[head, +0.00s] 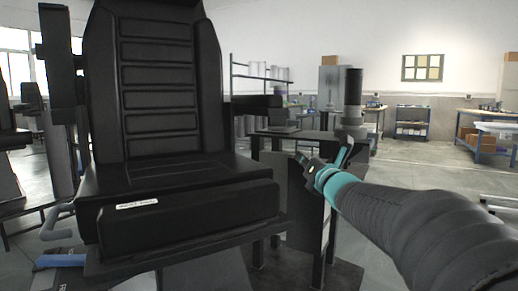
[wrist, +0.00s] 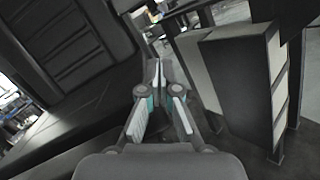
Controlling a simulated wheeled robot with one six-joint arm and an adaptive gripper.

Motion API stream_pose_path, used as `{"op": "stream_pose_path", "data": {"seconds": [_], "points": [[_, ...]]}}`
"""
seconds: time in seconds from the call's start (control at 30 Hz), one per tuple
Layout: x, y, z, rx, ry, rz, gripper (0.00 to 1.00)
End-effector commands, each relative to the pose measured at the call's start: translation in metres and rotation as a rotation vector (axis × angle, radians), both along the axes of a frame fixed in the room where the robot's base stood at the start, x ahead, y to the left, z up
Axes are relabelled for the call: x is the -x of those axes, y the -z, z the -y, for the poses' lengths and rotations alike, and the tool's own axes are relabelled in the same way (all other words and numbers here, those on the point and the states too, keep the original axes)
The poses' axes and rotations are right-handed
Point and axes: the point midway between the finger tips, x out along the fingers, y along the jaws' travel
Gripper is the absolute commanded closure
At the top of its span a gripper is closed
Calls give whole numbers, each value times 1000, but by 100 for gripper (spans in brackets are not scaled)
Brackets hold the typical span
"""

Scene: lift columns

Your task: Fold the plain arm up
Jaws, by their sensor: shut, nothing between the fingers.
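A black chair with a ribbed backrest (head: 160,80) and a thick seat (head: 180,180) fills the left of the head view. A black arm (head: 252,108) lies level at the right side of the backrest. Another black arm-like part (head: 58,60) stands upright at the backrest's left side; I cannot tell which is the plain one by marking. My gripper (head: 312,162) is right of the seat's front corner, lower than the level arm and apart from it. In the wrist view, my gripper (wrist: 158,72) has its fingers together with nothing between them. The ribbed backrest (wrist: 70,40) shows at upper left there.
A dark stand (head: 300,205) is close behind and beside my gripper. A dark box-like part (wrist: 238,75) is right of the fingers in the wrist view. A blue bar (head: 62,260) is under the seat at left. Open floor (head: 430,165) lies at right, with benches beyond.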

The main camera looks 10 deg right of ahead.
Motion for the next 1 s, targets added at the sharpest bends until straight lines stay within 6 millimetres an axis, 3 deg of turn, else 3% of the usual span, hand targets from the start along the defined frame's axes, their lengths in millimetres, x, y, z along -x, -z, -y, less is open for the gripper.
{"op": "stream_pose_path", "data": {"seconds": [0.1,0.3,0.47,0.97,1.0], "points": [[-17,11,-8,219,-64,114,100],[-25,12,-17,390,-113,215,100],[-36,8,-23,404,-118,224,100],[-115,-14,-59,400,-117,222,100],[-113,-25,-57,401,-115,226,100]]}}
